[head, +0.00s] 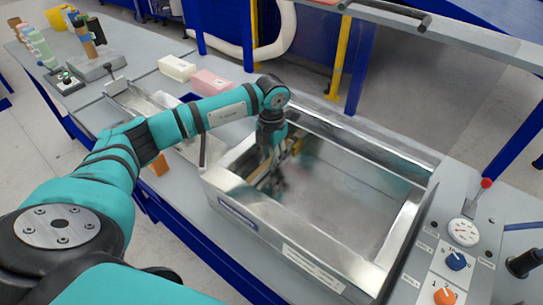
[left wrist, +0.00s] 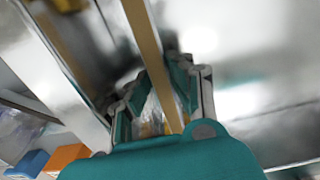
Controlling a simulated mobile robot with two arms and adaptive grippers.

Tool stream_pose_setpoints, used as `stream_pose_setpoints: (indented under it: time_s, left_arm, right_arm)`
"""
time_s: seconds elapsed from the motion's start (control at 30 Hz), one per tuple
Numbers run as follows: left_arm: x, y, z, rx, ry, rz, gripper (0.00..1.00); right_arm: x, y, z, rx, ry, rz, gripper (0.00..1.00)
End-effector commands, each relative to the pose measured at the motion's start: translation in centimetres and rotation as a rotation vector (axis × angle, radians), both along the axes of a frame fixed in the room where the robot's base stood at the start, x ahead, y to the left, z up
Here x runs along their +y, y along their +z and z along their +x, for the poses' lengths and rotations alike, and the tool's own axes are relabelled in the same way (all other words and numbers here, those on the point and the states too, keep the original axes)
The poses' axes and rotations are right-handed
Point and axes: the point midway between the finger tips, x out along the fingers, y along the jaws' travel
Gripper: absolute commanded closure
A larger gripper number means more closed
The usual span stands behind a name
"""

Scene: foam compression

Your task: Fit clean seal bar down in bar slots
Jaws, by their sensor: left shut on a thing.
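The seal bar (head: 294,149) is a long, thin, tan strip inside the open metal chamber (head: 386,218), along its left side. My left gripper (head: 274,172) reaches down into the chamber and is shut on the bar. In the left wrist view the bar (left wrist: 146,42) runs between the two fingers of the left gripper (left wrist: 160,76). The arm and gripper hide part of the bar. I cannot make out the bar slots, or whether the bar touches them. My right gripper is not in view.
A raised lid (head: 440,75) stands behind the chamber. A control panel with a gauge (head: 463,232) and blue and orange knobs is at the right. A narrow metal tray (head: 150,103), a white block (head: 177,68) and a pink block (head: 211,83) are on the bench at left.

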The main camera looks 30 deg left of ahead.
Motion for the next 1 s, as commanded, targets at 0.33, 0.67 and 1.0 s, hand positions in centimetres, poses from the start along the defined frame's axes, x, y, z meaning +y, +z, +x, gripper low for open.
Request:
stream_pose_setpoints:
  time_s: [0.33, 0.67, 1.0]
  left_arm:
    - [-0.01, -1.11, 0.02, -0.001, 0.0, 0.0, 1.0]
    - [-0.04, -1.24, -0.04, 0.001, 0.0, -0.001, 0.77]
    - [0.11, -1.11, 0.04, -0.001, 0.002, 0.002, 0.53]
  right_arm:
    - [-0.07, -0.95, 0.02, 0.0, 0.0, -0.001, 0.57]
    - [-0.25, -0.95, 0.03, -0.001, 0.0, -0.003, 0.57]
    - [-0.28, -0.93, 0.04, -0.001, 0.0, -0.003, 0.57]
